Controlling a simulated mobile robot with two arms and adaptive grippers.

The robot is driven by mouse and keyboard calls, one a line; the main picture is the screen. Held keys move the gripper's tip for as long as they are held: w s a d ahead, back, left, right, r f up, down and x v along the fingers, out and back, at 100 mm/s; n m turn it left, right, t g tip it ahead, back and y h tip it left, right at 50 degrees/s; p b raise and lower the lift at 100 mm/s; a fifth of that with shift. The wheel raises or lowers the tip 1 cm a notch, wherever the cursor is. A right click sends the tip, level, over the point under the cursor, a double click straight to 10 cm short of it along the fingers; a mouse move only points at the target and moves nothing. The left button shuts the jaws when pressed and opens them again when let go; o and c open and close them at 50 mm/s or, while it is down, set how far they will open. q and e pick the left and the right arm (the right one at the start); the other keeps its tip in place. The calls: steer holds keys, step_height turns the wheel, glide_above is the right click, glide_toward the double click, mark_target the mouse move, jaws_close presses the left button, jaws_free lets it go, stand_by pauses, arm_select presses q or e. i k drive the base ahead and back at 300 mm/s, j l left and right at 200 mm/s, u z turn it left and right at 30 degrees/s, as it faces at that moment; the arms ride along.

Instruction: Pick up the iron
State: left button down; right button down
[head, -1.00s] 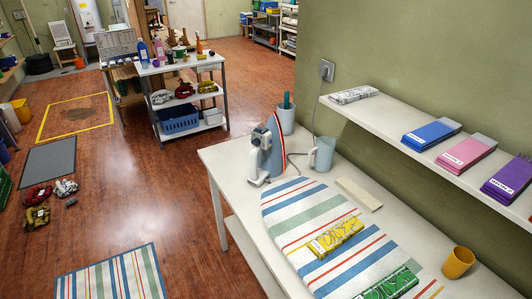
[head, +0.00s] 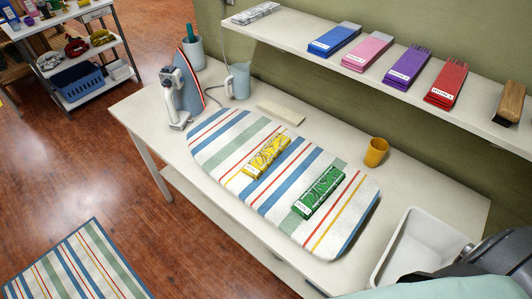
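The iron (head: 187,87) stands upright on its heel at the left part of the white table (head: 142,112), beside the rounded end of the striped ironing board (head: 210,132). Its red-edged, pale blue soleplate faces right, and its grey and white handle side faces left. Neither of my grippers shows in the head view. A dark rounded part and a pale green part, seemingly of my own body, show at the bottom right. Nothing touches the iron from my side.
Near the iron are a grey pot (head: 194,52), a light blue mug (head: 239,80) and a beige bar (head: 281,111). Yellow (head: 266,157) and green (head: 318,192) folded cloths lie on the board. A shelf (head: 290,33) overhangs the back.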

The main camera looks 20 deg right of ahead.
mark_target(188, 98)
steer(key=z, duration=0.3)
steer(key=i+j+z, duration=0.35)
steer(key=j+z, duration=0.2)
steer(key=i+j+z, duration=0.25)
steer(key=j, duration=0.2)
steer(key=k, duration=0.1)
